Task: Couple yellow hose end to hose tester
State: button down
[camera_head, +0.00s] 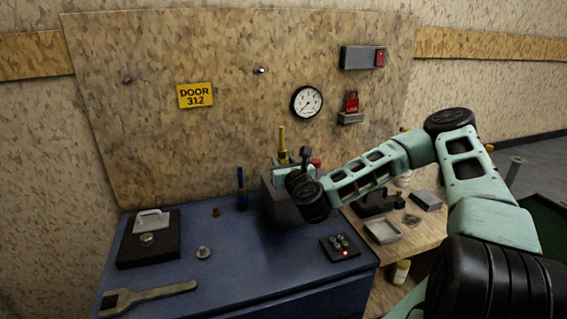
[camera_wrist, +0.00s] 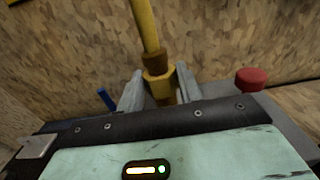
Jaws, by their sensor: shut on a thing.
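The yellow hose end (camera_wrist: 158,86) stands upright between the two grey fingers of my gripper (camera_wrist: 159,88) in the wrist view. The fingers are shut on its hex collar, and the hose rises out of the top of that view. In the head view the yellow hose (camera_head: 282,141) shows above my gripper. The grey hose tester (camera_head: 276,208) stands on the blue bench, partly behind my wrist. Its red button (camera_wrist: 250,79) shows right of my gripper. The lower tip of the hose end is hidden by my gripper body, so I cannot tell whether it touches the tester.
A blue hose end (camera_head: 241,186) stands left of the tester. A small brass fitting (camera_head: 216,212), a grey fitting (camera_head: 203,253), a wrench (camera_head: 148,297) and a black button box (camera_head: 340,248) lie on the blue bench (camera_head: 235,278). The wooden table (camera_head: 425,238) at right holds trays.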

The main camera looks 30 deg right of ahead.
jog(key=shift+f+b, duration=0.95)
jog(key=shift+f, duration=0.2)
dwell(0.4)
jog(key=c, duration=0.9)
grip_release()
jog(key=shift+o, duration=0.2)
jog(key=shift+s, duration=0.1)
